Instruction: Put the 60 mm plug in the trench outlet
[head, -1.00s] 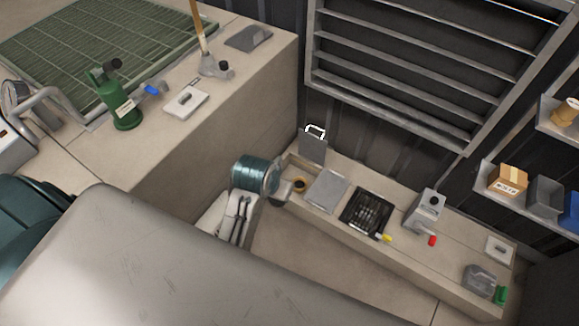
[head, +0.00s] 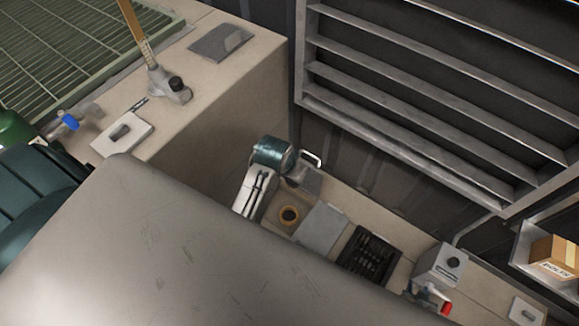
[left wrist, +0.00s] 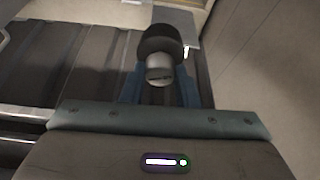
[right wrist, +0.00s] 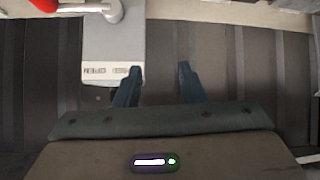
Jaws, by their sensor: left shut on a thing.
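In the left wrist view my left gripper (left wrist: 160,88) is shut on a grey metal stem with a round black head, which looks like the plug (left wrist: 160,42). Its size cannot be read.
Right of the hole lie a grey plate (head: 320,229), a black grate (head: 369,253) and a box with a black knob (head: 440,262). A red handle (head: 444,308) is near the box. A high concrete block (head: 225,120) stands left. A slatted louvre (head: 420,130) covers the wall.

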